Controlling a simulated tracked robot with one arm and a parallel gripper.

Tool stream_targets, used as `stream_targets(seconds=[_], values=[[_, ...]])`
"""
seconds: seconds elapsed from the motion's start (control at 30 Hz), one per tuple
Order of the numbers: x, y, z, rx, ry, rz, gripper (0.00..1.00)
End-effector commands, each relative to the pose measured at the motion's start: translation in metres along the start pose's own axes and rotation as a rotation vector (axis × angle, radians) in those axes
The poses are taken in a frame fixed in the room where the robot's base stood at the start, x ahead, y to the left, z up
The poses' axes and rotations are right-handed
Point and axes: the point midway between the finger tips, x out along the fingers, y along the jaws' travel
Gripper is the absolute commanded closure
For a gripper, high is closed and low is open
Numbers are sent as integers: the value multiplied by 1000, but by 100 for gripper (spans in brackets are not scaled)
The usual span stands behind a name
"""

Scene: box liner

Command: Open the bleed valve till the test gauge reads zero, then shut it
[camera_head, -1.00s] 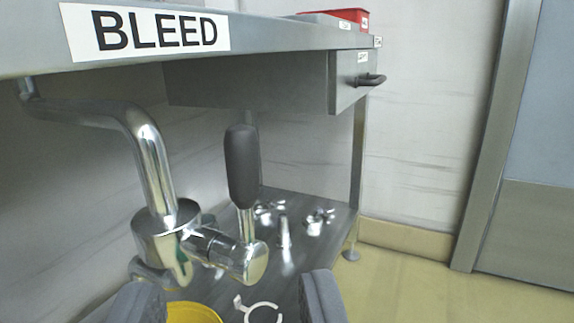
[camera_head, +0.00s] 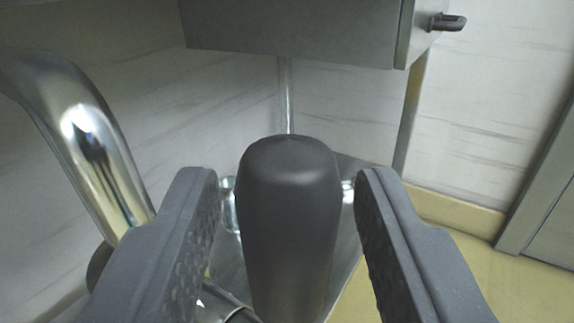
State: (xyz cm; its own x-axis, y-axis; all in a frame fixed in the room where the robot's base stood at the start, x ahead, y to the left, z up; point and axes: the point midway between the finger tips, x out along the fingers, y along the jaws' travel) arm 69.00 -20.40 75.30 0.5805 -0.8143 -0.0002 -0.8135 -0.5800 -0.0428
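The bleed valve's black lever handle (camera_head: 288,215) stands upright in the middle of the view, close to the camera. My gripper (camera_head: 288,195) is open, with one finger on each side of the handle. A gap shows between the handle and each finger. The valve's chrome pipe (camera_head: 88,150) curves down at the left. The valve body is mostly hidden behind my left finger and the handle. The test gauge is not in view.
A grey drawer (camera_head: 290,30) with a dark pull (camera_head: 447,21) hangs above and behind the handle. A steel table leg (camera_head: 411,110) stands behind at the right. A lower shelf (camera_head: 348,190) lies below. Yellowish floor is open at the right.

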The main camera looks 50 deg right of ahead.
Motion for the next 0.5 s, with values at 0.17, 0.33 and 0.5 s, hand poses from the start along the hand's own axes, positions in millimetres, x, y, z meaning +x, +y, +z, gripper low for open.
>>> stream_targets(seconds=[0.17,0.33,0.5], values=[[2,0,0,0,-1,0,60],[2,0,0,0,-1,0,66],[2,0,0,0,-1,-1,100]])
